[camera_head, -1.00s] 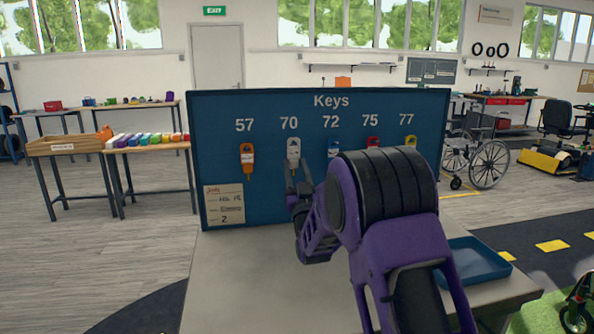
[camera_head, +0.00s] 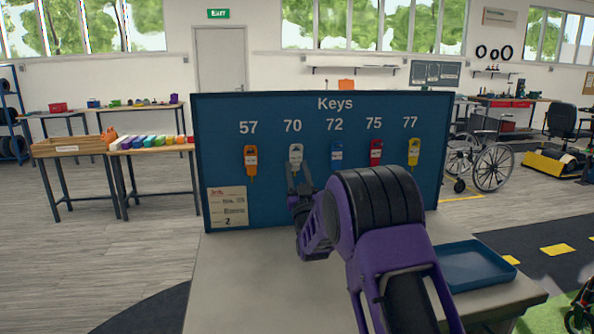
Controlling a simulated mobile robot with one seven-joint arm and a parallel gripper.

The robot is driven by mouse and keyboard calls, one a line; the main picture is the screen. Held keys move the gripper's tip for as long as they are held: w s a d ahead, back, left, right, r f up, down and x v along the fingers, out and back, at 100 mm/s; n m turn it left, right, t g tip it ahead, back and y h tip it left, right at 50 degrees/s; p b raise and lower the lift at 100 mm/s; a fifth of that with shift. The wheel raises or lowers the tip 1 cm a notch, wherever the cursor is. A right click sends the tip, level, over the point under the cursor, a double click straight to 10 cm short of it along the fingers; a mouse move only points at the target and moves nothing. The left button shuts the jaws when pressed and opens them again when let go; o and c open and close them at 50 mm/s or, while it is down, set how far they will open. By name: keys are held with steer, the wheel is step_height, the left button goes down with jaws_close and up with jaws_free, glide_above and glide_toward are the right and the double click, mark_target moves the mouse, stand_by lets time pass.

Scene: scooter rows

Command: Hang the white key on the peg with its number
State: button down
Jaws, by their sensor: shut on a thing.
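The blue key board (camera_head: 270,200) stands upright on a grey table, with pegs numbered 57, 70, 72, 75 and 77. The white key (camera_head: 296,153) is at the board under number 70. My gripper (camera_head: 298,178) is just below it and shut on its lower part. Whether the key's hole is around the peg is too small to tell. An orange key (camera_head: 250,158) hangs under 57, a blue key (camera_head: 336,154) under 72, a red key (camera_head: 376,150) under 75 and a yellow key (camera_head: 413,151) under 77.
An empty blue tray (camera_head: 473,266) lies on the grey table (camera_head: 250,285) at the right. A paper note (camera_head: 227,207) is on the board's lower left. A wheelchair (camera_head: 490,160) and side tables stand farther back.

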steer(key=shift+f, duration=0.25)
steer(key=c, duration=0.6)
jaws_free()
steer(key=shift+o, duration=1.2)
steer(key=shift+r, duration=0.1)
